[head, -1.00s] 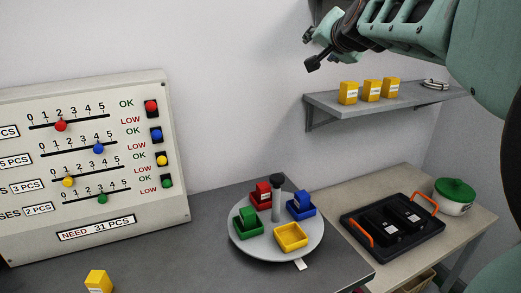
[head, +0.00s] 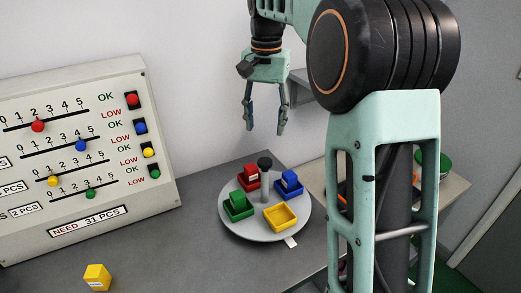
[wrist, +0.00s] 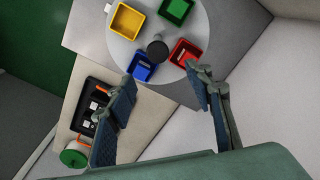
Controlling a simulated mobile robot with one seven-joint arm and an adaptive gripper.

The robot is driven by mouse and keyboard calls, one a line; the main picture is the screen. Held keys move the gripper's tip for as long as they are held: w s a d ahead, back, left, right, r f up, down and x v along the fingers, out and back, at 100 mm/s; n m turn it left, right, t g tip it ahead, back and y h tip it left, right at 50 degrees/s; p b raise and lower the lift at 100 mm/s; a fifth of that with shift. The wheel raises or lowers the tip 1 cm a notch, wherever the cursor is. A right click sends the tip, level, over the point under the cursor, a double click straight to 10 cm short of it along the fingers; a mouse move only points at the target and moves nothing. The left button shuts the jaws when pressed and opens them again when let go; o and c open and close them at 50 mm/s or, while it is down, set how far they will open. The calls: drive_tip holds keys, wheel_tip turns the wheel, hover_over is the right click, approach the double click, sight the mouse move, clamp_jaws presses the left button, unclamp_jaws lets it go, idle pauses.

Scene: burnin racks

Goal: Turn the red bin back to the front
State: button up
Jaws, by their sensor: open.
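The red bin (head: 249,176) sits at the back of the round grey turntable (head: 240,228), left of the black-knobbed centre post (head: 265,167). The yellow bin (head: 280,216) is at the front and looks empty. The green bin (head: 238,205) is at the left and the blue bin (head: 291,185) at the right. A white tab (head: 291,242) marks the front edge near the yellow bin. My gripper (head: 264,130) is open and empty, pointing down above and behind the turntable. In the wrist view the red bin (wrist: 185,53) and blue bin (wrist: 143,68) lie nearest the fingers.
A slider panel (head: 80,140) stands at the left, with a yellow box (head: 97,277) before it. My arm hides much of the right side. The wrist view shows a black tray (wrist: 95,105) and a green-lidded pot (wrist: 74,158) on the side table.

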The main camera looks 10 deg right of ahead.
sight(265, 161)
drive_tip(key=f, duration=1.1)
drive_tip(key=shift+s, duration=0.2)
drive_tip(key=shift+r, duration=0.1)
clamp_jaws()
